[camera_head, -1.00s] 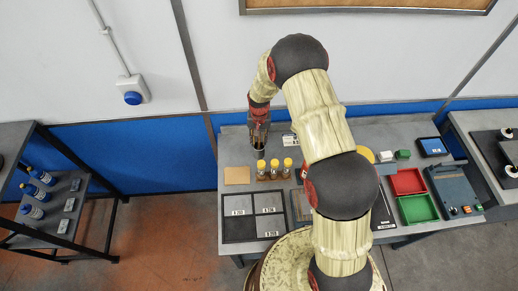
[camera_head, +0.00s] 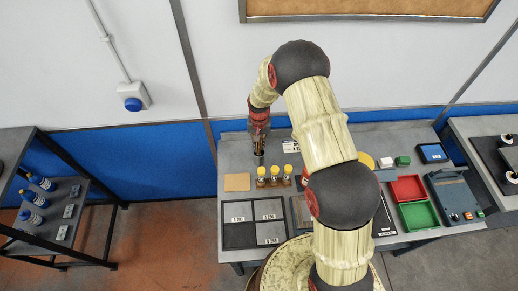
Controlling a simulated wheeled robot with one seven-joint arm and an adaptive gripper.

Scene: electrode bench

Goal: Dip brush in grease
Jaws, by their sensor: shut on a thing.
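My gripper (camera_head: 259,146) points down over the back left of the bench and is shut. What it holds is small and dark between the fingers; I take it for the brush, but its shape does not show clearly. A small grey cylindrical pot (camera_head: 259,159) shows directly under the fingertips and may be the grease pot. Its inside is hidden, and I cannot tell whether the brush tip is inside it or above it.
Several yellow-capped vials in a wooden rack (camera_head: 275,182) stand close in front of the gripper. A tan square (camera_head: 237,182) lies to the left. A dark sectioned tray (camera_head: 239,234), a red bin (camera_head: 407,188) and a green bin (camera_head: 419,215) are on the bench (camera_head: 230,152).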

